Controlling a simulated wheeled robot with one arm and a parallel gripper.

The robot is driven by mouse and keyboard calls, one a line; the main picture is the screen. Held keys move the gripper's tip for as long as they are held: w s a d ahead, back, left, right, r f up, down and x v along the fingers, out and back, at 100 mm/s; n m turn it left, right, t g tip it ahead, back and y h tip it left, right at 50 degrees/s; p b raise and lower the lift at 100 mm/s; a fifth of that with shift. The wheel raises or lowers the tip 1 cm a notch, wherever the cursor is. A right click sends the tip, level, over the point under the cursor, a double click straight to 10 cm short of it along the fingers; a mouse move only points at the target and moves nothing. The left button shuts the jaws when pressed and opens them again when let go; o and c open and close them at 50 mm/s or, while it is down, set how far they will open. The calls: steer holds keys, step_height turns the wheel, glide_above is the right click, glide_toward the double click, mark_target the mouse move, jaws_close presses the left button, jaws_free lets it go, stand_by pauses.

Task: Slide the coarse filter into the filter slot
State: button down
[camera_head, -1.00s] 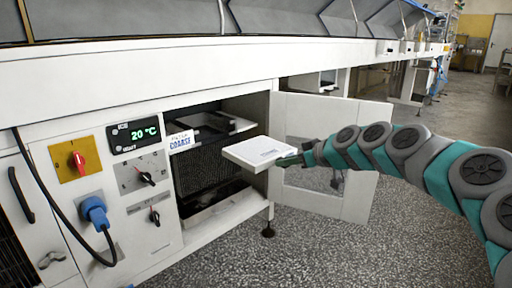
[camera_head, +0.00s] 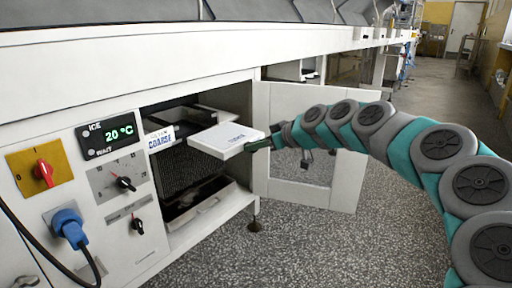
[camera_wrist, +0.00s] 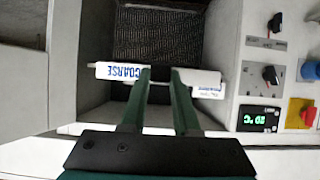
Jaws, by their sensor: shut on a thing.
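The coarse filter (camera_head: 225,139) is a flat white square slab, held roughly level in front of the open cabinet. In the wrist view its edge shows as a white bar (camera_wrist: 112,71) with blue "COARSE" lettering. My gripper (camera_head: 265,142) is shut on the filter's right side. In the wrist view its green fingers (camera_wrist: 162,80) reach up onto the bar. The cabinet opening (camera_head: 188,176) has a dark mesh inside and a dark recess near its top. The filter slot's exact mouth is hard to make out. A "COARSE" sign (camera_head: 159,138) is at the opening's upper left.
The open cabinet door (camera_head: 323,188) with a window stands right of the opening, behind my arm. The control panel (camera_head: 112,180) with display, knobs and a blue plug (camera_head: 69,229) is left of the opening. Speckled floor (camera_head: 300,245) lies clear in front.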

mark_target(241, 140)
steer(key=shift+w+a+p, duration=0.25)
steer(key=shift+w+a, duration=0.6)
steer(key=shift+a, duration=0.25)
steer(key=shift+w+a+p, duration=0.25)
steer(key=shift+w+a, duration=0.55)
steer(key=shift+a, duration=0.3)
steer(key=shift+b, duration=0.8)
